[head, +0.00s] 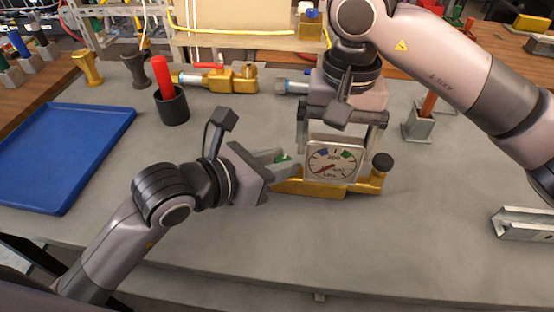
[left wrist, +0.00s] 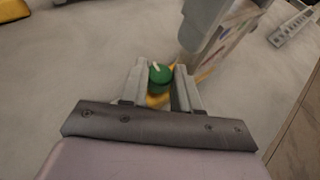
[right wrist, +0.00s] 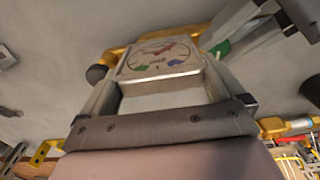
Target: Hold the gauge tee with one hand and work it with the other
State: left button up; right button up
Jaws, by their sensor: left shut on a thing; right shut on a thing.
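The gauge tee is a brass body (head: 323,187) with a square, white-faced dial gauge (head: 333,160), a black knob (head: 382,161) at its right end and a green knob at its left end. It stands on the grey bench. My right gripper (head: 340,135) comes from above and is shut on the gauge's sides; the right wrist view shows the dial (right wrist: 160,58) between its fingers. My left gripper (head: 284,161) comes from the left and is shut on the green knob (left wrist: 160,73), which has a pale mark on top. In the head view the fingers mostly hide that knob.
A blue tray (head: 65,155) lies at the left. A black cup with a red-handled tool (head: 172,104) stands behind it. Brass valve fittings (head: 225,79) lie at the back. A metal holder (head: 418,126) and a metal channel (head: 526,224) are at the right. The front of the bench is clear.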

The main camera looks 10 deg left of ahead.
pick_arm(q)
jog(key=shift+f, duration=0.1)
pick_arm(e)
jog(key=shift+a, duration=0.1)
pick_arm(q)
jog(key=o, duration=1.1)
jog(key=shift+c, duration=0.2)
pick_arm(e)
jog(key=o, duration=1.3)
jog(key=shift+r, duration=0.15)
